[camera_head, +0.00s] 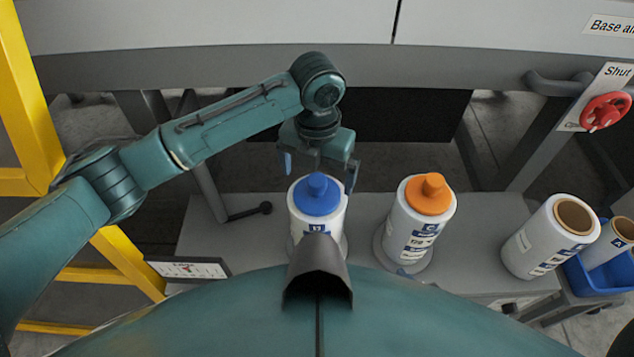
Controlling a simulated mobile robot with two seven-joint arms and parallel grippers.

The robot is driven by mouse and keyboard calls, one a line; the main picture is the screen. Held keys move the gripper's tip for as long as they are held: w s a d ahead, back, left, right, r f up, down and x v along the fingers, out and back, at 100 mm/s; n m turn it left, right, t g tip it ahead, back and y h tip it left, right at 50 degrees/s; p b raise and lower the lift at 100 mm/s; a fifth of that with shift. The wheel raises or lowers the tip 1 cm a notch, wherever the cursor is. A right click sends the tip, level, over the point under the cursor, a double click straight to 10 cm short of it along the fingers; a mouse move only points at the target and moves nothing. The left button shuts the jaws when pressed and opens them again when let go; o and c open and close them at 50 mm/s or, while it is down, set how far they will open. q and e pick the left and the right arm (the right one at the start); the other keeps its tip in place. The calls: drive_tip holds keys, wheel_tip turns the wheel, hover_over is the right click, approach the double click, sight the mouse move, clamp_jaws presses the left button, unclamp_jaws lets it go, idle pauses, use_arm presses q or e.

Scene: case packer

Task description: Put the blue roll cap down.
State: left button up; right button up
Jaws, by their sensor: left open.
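The blue roll cap (317,195) sits on top of a white roll (333,229) with a blue label, on the grey bench below me. My left gripper (320,178) is open just above and behind the cap, its two fingers apart on either side of the knob. I cannot tell whether a finger touches the cap. The lower part of this roll is partly hidden by my own body. My right gripper does not show.
An orange cap (428,194) sits on a second white roll (408,236) to the right. An uncapped roll (540,245) stands further right, beside a blue bin (597,277) holding another roll. A red valve handle (604,112) is at upper right. A yellow frame (18,95) stands left.

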sight(317, 179)
use_arm(q)
wheel_tip(317, 179, up, 7)
drive_tip(key=shift+f, duration=0.15)
drive_tip(key=shift+r, duration=0.65)
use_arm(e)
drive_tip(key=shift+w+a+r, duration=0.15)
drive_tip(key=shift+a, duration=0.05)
use_arm(q)
drive_tip(key=shift+s+f, duration=0.1)
